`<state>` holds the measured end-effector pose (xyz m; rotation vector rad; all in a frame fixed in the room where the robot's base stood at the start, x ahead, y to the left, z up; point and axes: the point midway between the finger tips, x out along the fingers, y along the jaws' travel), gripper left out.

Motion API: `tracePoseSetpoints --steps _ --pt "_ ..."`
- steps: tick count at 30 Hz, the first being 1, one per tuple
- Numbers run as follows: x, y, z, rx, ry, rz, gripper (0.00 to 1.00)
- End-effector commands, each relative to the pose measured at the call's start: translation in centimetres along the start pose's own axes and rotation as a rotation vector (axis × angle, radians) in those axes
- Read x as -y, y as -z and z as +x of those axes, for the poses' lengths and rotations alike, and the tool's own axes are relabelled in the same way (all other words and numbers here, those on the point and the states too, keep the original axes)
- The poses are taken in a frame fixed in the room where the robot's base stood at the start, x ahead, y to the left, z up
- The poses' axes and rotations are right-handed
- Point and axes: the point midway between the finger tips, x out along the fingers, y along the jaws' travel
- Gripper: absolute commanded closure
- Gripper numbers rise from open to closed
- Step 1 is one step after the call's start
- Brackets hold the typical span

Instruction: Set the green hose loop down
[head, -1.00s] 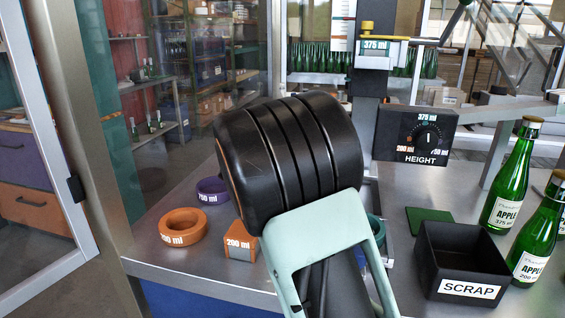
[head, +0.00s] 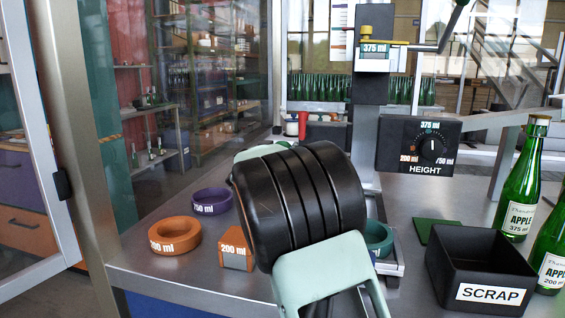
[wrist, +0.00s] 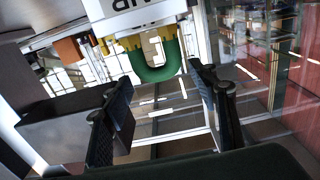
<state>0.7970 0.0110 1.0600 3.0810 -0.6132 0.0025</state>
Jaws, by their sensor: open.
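The green hose loop (wrist: 158,68) shows in the wrist view as a U shape, its two ends at yellow fittings (wrist: 131,43) on a white unit with dark lettering (wrist: 135,12). My gripper (wrist: 160,78) is open. Its two dark fingers stand apart on either side below the loop, and the loop appears beyond the fingertips, in line with the gap. Nothing is seen between the fingers. I cannot tell how far the loop is from them. In the head view my own arm hides the gripper, and I cannot make out the loop there.
The bench holds an orange ring (head: 174,236), a purple ring (head: 212,201), an orange block (head: 236,248), a teal ring (head: 379,239) and a black scrap bin (head: 478,262). Green bottles (head: 520,180) stand at right. A post carries the height dial (head: 431,146) and a crank.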

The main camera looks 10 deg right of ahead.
Motion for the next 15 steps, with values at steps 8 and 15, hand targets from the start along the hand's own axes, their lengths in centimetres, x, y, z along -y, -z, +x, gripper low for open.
tracePoseSetpoints --steps 8,15 --pt "0.0 -0.2 3.0 0.000 -0.001 0.000 0.46" --pt "0.0 0.0 3.3 0.000 0.001 0.000 0.46"
